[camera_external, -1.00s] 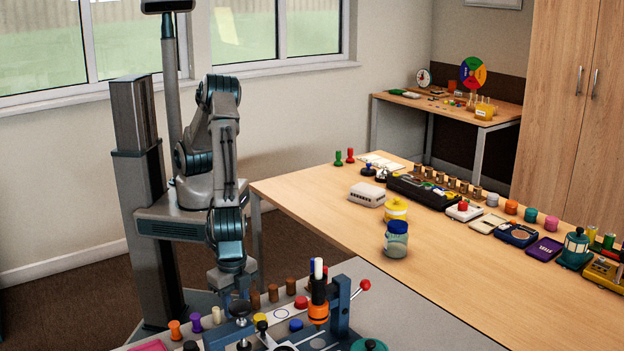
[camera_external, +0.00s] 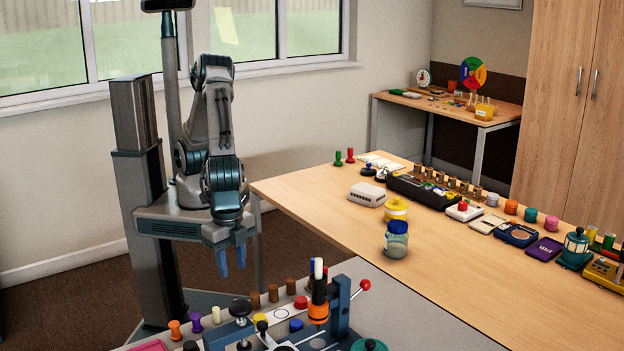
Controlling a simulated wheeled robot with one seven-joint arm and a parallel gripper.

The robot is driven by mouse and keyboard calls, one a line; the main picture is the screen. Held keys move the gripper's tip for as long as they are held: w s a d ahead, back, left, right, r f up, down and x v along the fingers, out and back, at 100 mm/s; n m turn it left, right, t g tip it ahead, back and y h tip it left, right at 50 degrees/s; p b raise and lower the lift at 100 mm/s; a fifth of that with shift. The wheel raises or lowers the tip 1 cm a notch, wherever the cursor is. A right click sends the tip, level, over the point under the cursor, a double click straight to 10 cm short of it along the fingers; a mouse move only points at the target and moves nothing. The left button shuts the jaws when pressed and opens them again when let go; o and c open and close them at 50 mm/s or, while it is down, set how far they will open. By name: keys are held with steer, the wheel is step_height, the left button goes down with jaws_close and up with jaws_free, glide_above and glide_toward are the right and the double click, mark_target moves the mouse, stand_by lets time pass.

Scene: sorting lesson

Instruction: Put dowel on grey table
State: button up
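Three upright brown dowels stand in a slanting row near the back edge of the grey table (camera_external: 425,318): a left one (camera_external: 255,300), a middle one (camera_external: 273,293) and a right one (camera_external: 291,286). I cannot tell which dowel the task means. My gripper (camera_external: 232,266) hangs fingers down, above and to the left of this row and apart from it. Its two blue fingers are spread, with a visible gap and nothing seen between them.
A clamp-like fixture (camera_external: 340,310) with an orange collar and red-knobbed lever stands on the grey table. Coloured pegs (camera_external: 195,322) stand at its left. The wooden table (camera_external: 460,265) behind holds a jar (camera_external: 396,240) and a crowded back row; its front is mostly clear.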

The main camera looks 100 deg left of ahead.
steer(key=shift+r, duration=0.5)
steer(key=w+a+r+n, duration=0.1)
steer(key=w+a+r, duration=0.2)
steer(key=a, duration=0.5)
steer(key=w+a+r+n+t, duration=0.1)
steer(key=w+a+r, duration=0.15)
steer(key=a, duration=0.55)
steer(key=w+a+r+n, duration=0.1)
steer(key=w+a+r, duration=0.15)
steer(key=a, duration=0.55)
steer(key=s+a+n, duration=0.1)
steer(key=s+a, duration=0.3)
steer(key=a, duration=0.4)
steer(key=s+a+n+t, duration=0.1)
steer(key=s+a, duration=0.3)
steer(key=a, duration=0.4)
steer(key=s+a+r+n, duration=0.1)
steer(key=s+a, duration=0.3)
steer(key=a, duration=0.4)
steer(key=shift+s+a+n+t, duration=0.15)
steer(key=shift+a+n+t, duration=0.05)
steer(key=shift+n+t, duration=0.1)
